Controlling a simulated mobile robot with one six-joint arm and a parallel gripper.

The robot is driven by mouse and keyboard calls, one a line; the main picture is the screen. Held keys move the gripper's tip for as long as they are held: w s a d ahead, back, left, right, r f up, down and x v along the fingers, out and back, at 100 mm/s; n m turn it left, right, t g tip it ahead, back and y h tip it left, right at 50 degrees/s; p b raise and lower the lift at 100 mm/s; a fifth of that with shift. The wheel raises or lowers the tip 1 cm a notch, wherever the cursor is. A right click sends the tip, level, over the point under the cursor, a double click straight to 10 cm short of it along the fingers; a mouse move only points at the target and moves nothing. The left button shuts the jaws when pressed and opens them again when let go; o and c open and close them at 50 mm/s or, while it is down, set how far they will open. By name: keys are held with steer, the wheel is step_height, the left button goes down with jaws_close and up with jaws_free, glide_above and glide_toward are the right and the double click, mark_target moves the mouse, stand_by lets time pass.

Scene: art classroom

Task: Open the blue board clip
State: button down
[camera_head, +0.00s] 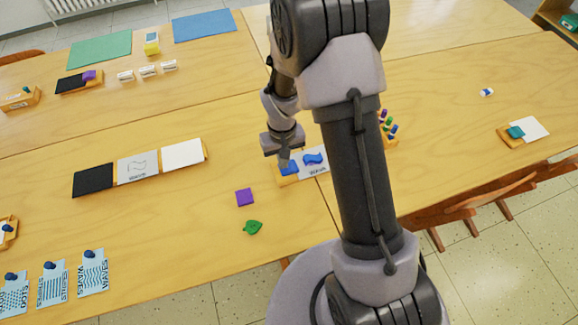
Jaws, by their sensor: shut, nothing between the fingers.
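The blue board clip (290,169) sits on a small wooden board (288,180) near the front edge of the table. A grey card (318,169) with a blue wavy shape (313,159) lies on the board, to the right of the clip. My gripper (284,161) points down right at the clip, at its upper left in the picture. Its fingers are shut with nothing visible between them. I cannot tell whether the fingertips touch the clip. The gripper hides part of the clip, and my arm hides the area to the right.
A purple square (244,197) and a green leaf (252,228) lie in front. A board with black, grey and white panels (138,167) lies left. A rack of coloured pegs (389,128) stands beyond my arm. A teal clip (516,132) holds a white card at far right.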

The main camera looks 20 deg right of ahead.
steer(key=shift+f+b, duration=0.55)
steer(key=shift+f, duration=0.1)
step_height(320, 180, up, 7)
steer(key=p, duration=0.5)
stand_by(0.4)
step_height(320, 180, up, 13)
steer(key=m+t, duration=0.1)
steer(key=t, duration=0.1)
glide_above(283, 174)
steer(key=s+a+r+m+t+y, duration=0.2)
steer(key=s+a+r+m+t, duration=0.1)
steer(key=s+r, duration=1.2)
steer(key=shift+s+t+b, duration=0.4)
steer(key=shift+s+b, duration=0.05)
steer(key=shift+s, duration=0.7)
